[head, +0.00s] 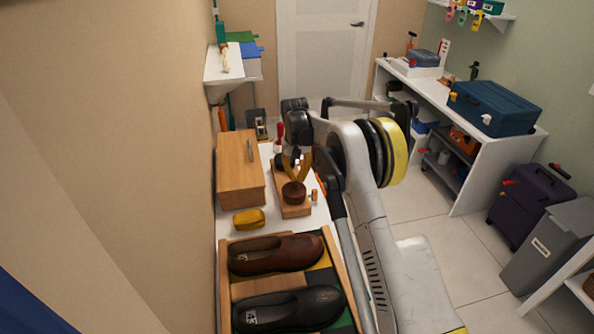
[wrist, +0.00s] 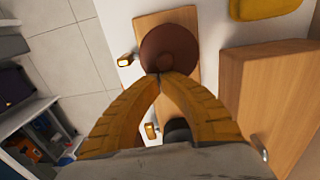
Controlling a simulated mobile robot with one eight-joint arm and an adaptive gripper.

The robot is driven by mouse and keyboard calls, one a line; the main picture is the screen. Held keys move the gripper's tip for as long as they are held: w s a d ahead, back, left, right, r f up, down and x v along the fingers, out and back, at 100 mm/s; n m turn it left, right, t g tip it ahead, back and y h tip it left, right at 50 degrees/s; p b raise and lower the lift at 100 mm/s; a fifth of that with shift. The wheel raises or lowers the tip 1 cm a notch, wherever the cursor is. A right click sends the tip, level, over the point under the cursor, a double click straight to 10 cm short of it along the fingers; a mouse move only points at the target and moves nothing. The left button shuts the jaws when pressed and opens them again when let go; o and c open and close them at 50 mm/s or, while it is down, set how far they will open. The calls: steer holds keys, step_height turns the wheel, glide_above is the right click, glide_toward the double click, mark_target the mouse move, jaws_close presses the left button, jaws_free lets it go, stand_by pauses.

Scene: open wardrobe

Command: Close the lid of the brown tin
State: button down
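The brown tin (head: 294,192) is small and round and stands on a wooden board (head: 293,210) on the white worktop. In the wrist view the tin (wrist: 170,42) shows as a brown disc from above. I cannot tell clearly how its lid sits. My gripper (head: 293,177) points down over the tin with its yellow-orange fingers. In the wrist view the fingertips (wrist: 160,75) meet at the tin's near edge and overlap it. Nothing shows held between them, and I cannot tell whether they touch the tin.
A wooden box with a handle (head: 240,172) stands left of the board. A yellow case (head: 249,219) lies in front of it. A shoe rack holds a brown shoe (head: 275,254) and a black shoe (head: 290,309).

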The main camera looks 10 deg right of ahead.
steer(key=shift+f, duration=0.3)
steer(key=shift+f+b, duration=0.4)
steer(key=shift+f, duration=0.25)
steer(key=shift+r, duration=0.15)
